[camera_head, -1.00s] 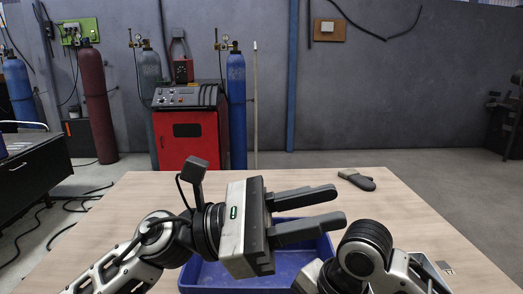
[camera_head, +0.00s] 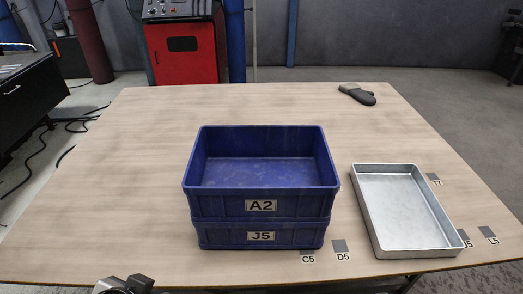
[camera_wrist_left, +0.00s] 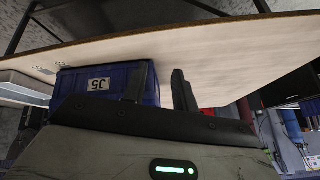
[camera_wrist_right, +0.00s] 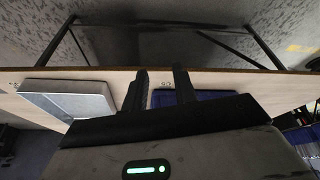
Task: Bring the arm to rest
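My left gripper (camera_wrist_left: 160,90) shows in the left wrist view, its two dark fingers apart with nothing between them. The blue crate marked J5 (camera_wrist_left: 98,84) is beyond its fingers. My right gripper (camera_wrist_right: 158,88) shows in the right wrist view, fingers also apart and empty. The table edge and a blue crate (camera_wrist_right: 165,98) are beyond it.
Two blue crates, A2 (camera_head: 229,206) on J5 (camera_head: 215,238), stand stacked and the upper one is empty. An empty metal tray (camera_head: 400,205) lies to their right. Small grey labelled plates, such as D5 (camera_head: 340,246), lie nearby. The table's left side is clear.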

